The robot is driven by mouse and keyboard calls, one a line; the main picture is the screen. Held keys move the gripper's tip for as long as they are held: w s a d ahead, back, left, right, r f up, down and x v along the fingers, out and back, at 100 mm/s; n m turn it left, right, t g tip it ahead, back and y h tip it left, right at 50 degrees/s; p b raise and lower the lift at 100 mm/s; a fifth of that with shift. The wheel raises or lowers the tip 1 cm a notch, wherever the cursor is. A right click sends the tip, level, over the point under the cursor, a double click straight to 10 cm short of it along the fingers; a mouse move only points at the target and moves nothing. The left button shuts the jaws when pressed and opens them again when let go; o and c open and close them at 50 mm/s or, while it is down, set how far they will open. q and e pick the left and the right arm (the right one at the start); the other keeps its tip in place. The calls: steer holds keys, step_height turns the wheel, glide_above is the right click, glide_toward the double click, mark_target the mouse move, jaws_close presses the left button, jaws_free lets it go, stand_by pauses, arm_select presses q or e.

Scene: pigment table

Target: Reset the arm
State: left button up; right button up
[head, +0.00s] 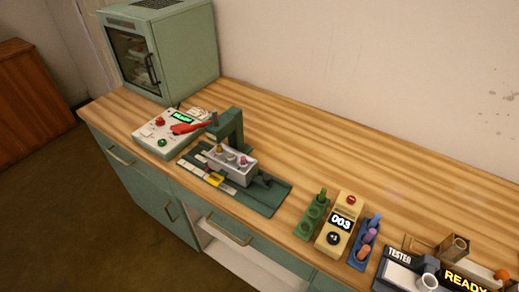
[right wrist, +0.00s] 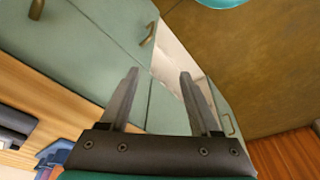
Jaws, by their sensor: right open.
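My right gripper (right wrist: 160,85) shows in the right wrist view with its two dark fingers apart and nothing between them. Behind the fingers are the green cabinet front and the brown floor. Neither of my grippers shows in the head view. The wooden table (head: 310,130) runs across the head view. A grey tray (head: 232,166) with small pieces in it stands under a green press-like frame (head: 229,125) on a green base. A control box (head: 163,133) with a red lever and a green display stands to its left.
A green cabinet oven (head: 170,50) stands at the back left. A green rack (head: 312,216), a cream counter (head: 340,220) reading 003, a blue rack (head: 364,246) and a tester reading READY (head: 466,283) stand at the front right. The table's back middle is clear.

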steer(key=s+d+f+b, duration=0.1)
steer(key=s+f+b, duration=0.2)
steer(key=s+f, duration=0.3)
steer(key=s+d+f+g+b, duration=0.1)
steer(key=s+f+b, duration=0.2)
steer(key=f, duration=1)
steer(key=s+d+f+b, duration=0.1)
steer(key=s+f+b, duration=0.1)
steer(key=s+f, duration=0.6)
step_height(320, 180, down, 2)
steer(key=shift+s+f+g+b, duration=0.15)
steer(key=shift+s+g+b, duration=0.15)
steer(key=shift+b, duration=0.1)
